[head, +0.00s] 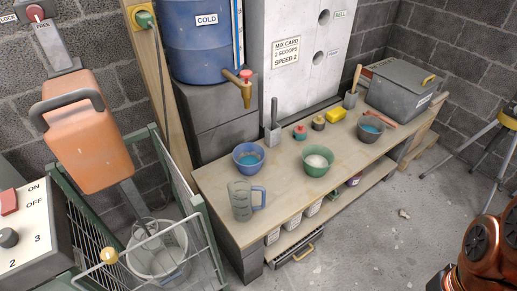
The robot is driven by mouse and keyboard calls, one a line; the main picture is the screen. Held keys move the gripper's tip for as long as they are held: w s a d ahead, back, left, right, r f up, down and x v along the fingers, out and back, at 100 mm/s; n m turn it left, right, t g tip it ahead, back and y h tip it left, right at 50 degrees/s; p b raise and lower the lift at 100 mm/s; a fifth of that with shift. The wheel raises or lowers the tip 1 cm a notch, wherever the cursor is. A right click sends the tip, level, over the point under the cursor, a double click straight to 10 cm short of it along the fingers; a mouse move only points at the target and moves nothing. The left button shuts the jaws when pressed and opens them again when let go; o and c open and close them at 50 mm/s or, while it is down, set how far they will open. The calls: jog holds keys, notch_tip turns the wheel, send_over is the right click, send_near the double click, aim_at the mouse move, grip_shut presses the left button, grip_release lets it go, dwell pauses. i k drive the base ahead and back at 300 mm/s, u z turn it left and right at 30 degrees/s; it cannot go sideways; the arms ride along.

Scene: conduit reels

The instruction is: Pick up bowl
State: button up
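Three bowls stand upright on the wooden-topped bench (285,209). A blue bowl (240,165) at the left holds something blue. A green bowl (318,168) near the middle holds a white heap, perhaps powder. The frame does not show which bowl is meant. My gripper is not in view. Only an orange and black part of my arm shows at the lower right corner, apart from the bench and bowls.
A clear measuring jug (241,201) stands at the bench's near left end. A barrel with a tap (245,88) overhangs behind the blue bowl. Floor before the bench is mostly clear.

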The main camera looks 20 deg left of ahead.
aim_at(248, 157)
jog(key=u, duration=0.45)
jog(key=i, duration=0.75)
jog(key=u, duration=1.15)
jog(key=i, duration=0.4)
jog(key=u, duration=0.4)
